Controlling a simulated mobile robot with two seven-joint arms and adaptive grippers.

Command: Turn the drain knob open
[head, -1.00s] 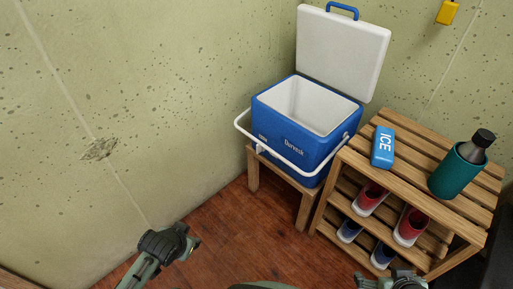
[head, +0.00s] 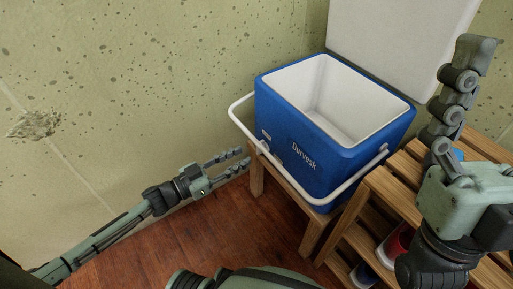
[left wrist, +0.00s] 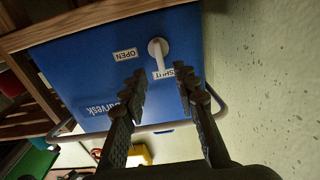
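The blue cooler (head: 325,165) stands open on a small wooden stand. In the left wrist view its front (left wrist: 85,65) appears upside down, with the white drain knob (left wrist: 158,48), an OPEN label (left wrist: 125,55) and a SHUT label (left wrist: 163,74). The knob's handle points at the SHUT label and partly covers it. My left gripper (head: 242,160) is open and empty, low beside the cooler's front left corner. In the left wrist view its fingers (left wrist: 161,82) lie either side of the handle's line; contact is not visible. My right gripper (head: 465,75) is raised at the right, its opening unclear.
The cooler's white carry handle (head: 243,128) hangs across its front. The lid (head: 400,40) stands up behind. A slatted wooden rack (head: 400,190) with shoes (head: 394,245) is at the right, partly behind my right arm. The speckled wall (head: 150,90) is close on the left.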

